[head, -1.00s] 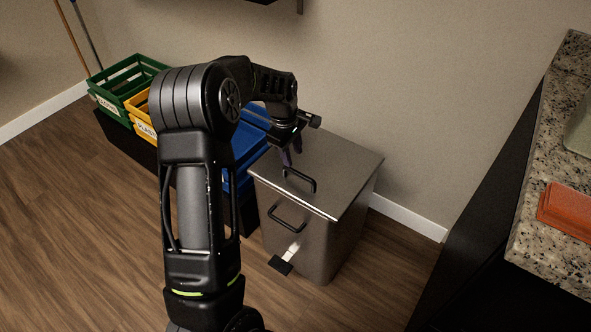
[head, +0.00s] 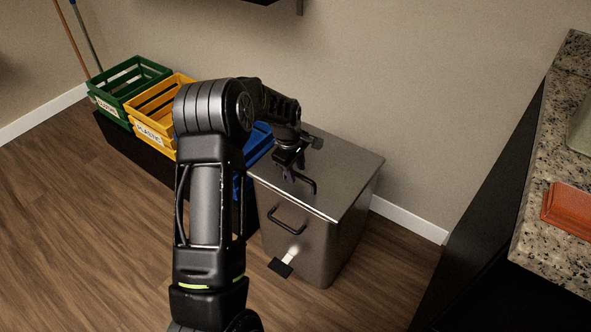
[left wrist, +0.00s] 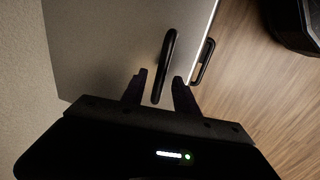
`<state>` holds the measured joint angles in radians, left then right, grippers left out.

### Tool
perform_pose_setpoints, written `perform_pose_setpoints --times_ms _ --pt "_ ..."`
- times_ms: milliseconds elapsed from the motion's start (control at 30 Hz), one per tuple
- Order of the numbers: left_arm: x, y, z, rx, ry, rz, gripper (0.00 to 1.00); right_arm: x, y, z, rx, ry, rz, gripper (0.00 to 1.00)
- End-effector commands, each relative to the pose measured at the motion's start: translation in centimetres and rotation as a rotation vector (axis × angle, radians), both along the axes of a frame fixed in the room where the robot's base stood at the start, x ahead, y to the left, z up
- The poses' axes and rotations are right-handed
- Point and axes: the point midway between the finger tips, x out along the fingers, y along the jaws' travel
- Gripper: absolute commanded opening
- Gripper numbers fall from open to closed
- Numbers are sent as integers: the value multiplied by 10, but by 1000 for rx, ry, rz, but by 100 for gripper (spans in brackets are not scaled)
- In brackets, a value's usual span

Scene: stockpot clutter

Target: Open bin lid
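A grey metal bin (head: 312,249) stands against the wall with its flat lid (head: 337,165) shut. The lid handle (head: 305,184) is a black bar on top; it also shows in the left wrist view (left wrist: 165,65). A second black handle (head: 287,222) is on the bin's front, above a pedal (head: 281,267). My left gripper (head: 290,176) is over the lid at the lid handle. In the left wrist view its fingers (left wrist: 159,84) are open, one on each side of the handle's near end, with gaps visible. My right gripper is not in view.
Green (head: 133,83), yellow (head: 157,108) and blue crates (head: 260,140) stand left of the bin, the blue one partly behind my arm. A granite counter (head: 545,225) with an orange-red object (head: 569,208) is at the right. Wood floor in front is clear.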

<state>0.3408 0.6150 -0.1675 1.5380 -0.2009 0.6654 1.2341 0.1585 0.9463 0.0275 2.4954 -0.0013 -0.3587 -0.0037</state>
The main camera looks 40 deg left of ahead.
Motion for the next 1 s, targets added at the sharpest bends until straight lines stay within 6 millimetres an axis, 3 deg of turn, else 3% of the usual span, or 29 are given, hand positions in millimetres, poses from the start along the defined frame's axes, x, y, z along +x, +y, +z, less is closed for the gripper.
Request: perform_pose_setpoints --times_ms 433,1000 --pt "0 0 0 0 0 0 0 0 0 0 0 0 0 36" --pt "0 0 0 0 0 0 0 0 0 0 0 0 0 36"
